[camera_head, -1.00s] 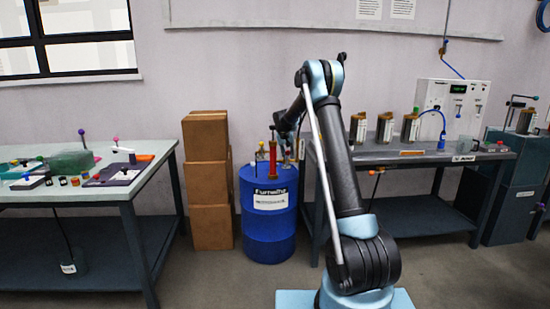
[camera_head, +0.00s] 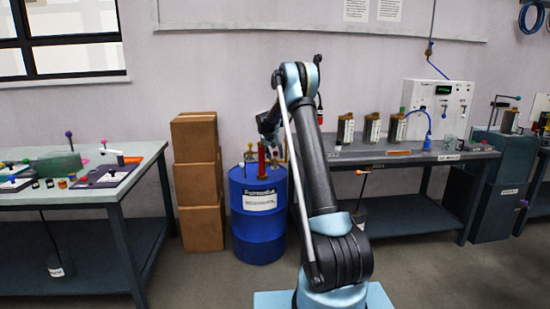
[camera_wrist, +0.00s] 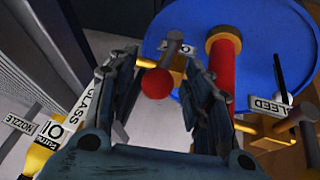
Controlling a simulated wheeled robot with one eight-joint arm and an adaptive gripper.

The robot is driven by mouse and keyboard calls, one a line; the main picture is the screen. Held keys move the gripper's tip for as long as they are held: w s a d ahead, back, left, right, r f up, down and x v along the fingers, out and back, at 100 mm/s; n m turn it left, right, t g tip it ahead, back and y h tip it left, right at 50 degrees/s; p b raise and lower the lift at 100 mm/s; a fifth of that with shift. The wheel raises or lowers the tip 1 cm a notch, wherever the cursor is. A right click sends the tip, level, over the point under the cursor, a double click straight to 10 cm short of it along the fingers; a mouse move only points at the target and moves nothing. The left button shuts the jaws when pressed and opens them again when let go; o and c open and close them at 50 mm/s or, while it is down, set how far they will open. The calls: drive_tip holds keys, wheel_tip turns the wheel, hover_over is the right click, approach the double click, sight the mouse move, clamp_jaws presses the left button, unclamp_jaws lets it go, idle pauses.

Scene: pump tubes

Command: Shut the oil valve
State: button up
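The blue drum (camera_head: 258,228) stands on the floor between the boxes and the right bench, with fittings on its top. The fingers are apart, with visible gaps beside the knob. In the head view, my gripper (camera_head: 268,128) is just above the drum top and partly hides the fittings. A label starting "OI" (camera_wrist: 52,124) shows at the wrist view's left; I cannot tell which fitting it belongs to.
A red upright cylinder (camera_wrist: 221,75) with a yellow cap stands right of my gripper, beside a brass fitting (camera_wrist: 272,130) and a "FEED" label (camera_wrist: 268,105). Brown boxes (camera_head: 199,180) stand left of the drum. The right bench (camera_head: 400,155) is close on the right.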

drive_tip(key=v, duration=1.2)
